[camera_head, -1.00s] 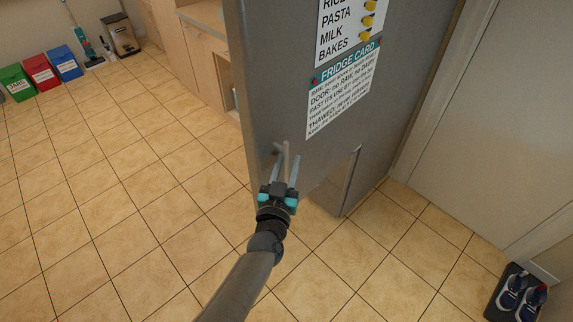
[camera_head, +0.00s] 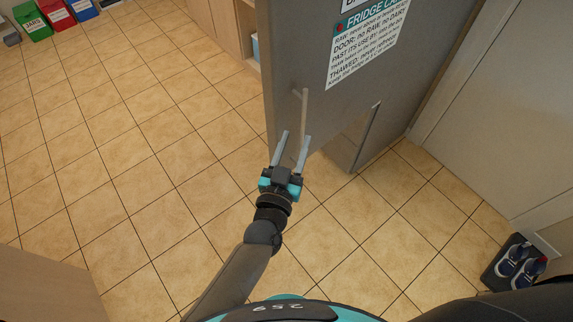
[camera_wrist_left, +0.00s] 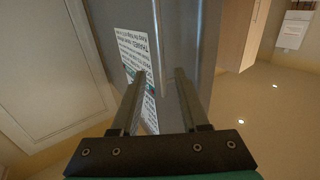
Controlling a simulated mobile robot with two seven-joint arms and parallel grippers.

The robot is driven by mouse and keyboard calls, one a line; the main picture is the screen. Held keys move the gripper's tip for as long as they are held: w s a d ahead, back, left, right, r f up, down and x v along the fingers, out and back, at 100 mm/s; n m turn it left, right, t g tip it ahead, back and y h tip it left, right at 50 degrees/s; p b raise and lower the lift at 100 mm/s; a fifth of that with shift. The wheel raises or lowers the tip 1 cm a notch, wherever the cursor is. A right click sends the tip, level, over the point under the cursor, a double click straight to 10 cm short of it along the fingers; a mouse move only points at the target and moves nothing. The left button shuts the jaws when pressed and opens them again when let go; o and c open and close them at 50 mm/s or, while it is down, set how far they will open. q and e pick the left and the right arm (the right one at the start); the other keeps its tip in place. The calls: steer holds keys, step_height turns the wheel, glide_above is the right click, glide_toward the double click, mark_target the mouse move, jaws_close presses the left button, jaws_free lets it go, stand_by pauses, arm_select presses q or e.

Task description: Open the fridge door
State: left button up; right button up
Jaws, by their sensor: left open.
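The grey fridge door (camera_head: 330,110) stands at the upper middle of the head view with a printed card (camera_head: 368,38) on it. Its slim upright bar handle (camera_head: 304,108) sticks out near the left edge. My left gripper (camera_head: 293,140) is open just below and in front of the handle, its fingers pointing up toward the door. In the left wrist view the handle (camera_wrist_left: 159,40) runs between the two finger lines, beyond the gripper (camera_wrist_left: 160,80). I cannot tell whether either finger touches it. My right gripper is not in view.
Tiled floor (camera_head: 150,180) is free to the left. A wooden cabinet (camera_head: 225,25) is behind the fridge. A pale door (camera_head: 500,110) stands at the right, with shoes on a dark mat (camera_head: 495,278) below. A brown surface (camera_head: 45,285) is at lower left. Coloured bins (camera_head: 58,14) are far left.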

arm_select(q)
steer(key=v, duration=0.6)
steer(key=shift+s, duration=0.25)
steer(key=s+a+f+g+y+b, duration=0.1)
steer(key=s+a+f+g+b, duration=0.25)
steer(key=f, duration=0.95)
steer(key=s+a+f+g+y+b, duration=0.1)
steer(key=s+a+f+g+b, duration=0.3)
steer(key=f, duration=0.8)
steer(key=s+a+f+g+y+b, duration=0.15)
steer(key=f+b, duration=0.35)
steer(key=f, duration=0.8)
steer(key=s+a+f+g+y+b, duration=0.1)
steer(key=s+a+f+g+b, duration=0.2)
steer(key=s+a+f, duration=0.3)
steer(key=s+a+f+n+g+y+b, duration=0.1)
steer(key=s+a+f+g+b, duration=0.3)
steer(key=s+f, duration=1.1)
steer(key=s+a+b, duration=0.1)
steer(key=a+b, duration=0.1)
steer(key=shift+f+n+y+b, duration=0.2)
steer(key=shift+n+y+b, duration=0.1)
steer(key=shift+y, duration=0.05)
steer(key=shift+a, duration=0.1)
